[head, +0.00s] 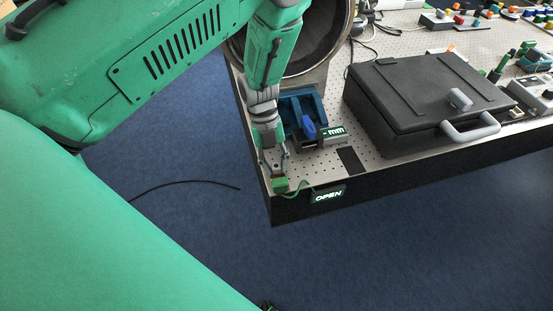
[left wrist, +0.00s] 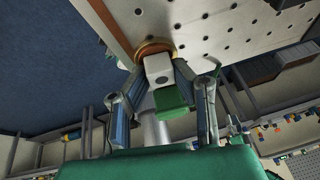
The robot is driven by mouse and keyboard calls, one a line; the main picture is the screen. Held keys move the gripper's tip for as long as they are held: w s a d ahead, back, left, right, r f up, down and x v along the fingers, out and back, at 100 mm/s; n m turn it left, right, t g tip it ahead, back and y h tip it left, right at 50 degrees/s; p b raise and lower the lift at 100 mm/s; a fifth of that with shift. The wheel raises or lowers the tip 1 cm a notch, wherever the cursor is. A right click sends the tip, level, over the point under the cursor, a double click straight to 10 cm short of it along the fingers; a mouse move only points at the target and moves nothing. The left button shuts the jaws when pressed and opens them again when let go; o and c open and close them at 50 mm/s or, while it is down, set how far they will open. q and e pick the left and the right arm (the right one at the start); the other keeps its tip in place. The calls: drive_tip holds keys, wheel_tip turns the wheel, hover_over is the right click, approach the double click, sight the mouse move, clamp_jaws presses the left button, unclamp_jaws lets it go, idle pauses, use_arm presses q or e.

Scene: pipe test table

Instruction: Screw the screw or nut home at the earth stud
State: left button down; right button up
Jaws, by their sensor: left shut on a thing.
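My left gripper (head: 273,168) reaches down at the near left corner of the perforated table (head: 390,50). In the left wrist view, the fingers of my left gripper (left wrist: 166,84) are closed in around a pale grey block (left wrist: 158,66) with a dark round spot on its face. A copper-coloured ring (left wrist: 150,47) sits at the perforated plate just behind that block; whether they touch is unclear. A green block (left wrist: 174,98) lies in front, and a green block also shows below the fingertips in the head view (head: 280,185). The stud and thread are hidden. My right gripper is out of view.
A lit OPEN sign (head: 328,196) is on the table's front edge, with a green wire near it. A blue fixture (head: 303,108) with a small display (head: 334,131) stands behind my gripper. A dark lidded case (head: 420,100) stands to the right.

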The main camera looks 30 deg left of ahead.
use_arm(q)
drive_tip(key=shift+s+f+m, duration=0.1)
drive_tip(key=shift+f+m, duration=0.05)
drive_tip(key=shift+m, duration=0.25)
drive_tip(key=m+g+y, duration=0.1)
drive_tip(key=m, duration=0.2)
drive_tip(key=shift+m, duration=0.3)
drive_tip(key=c, duration=1.3)
unclamp_jaws()
drive_tip(key=shift+w+a+r, duration=0.15)
drive_tip(key=shift+w+r, duration=0.1)
drive_tip(key=shift+r, duration=0.15)
drive_tip(key=v, duration=1.1)
drive_tip(key=shift+w, duration=0.2)
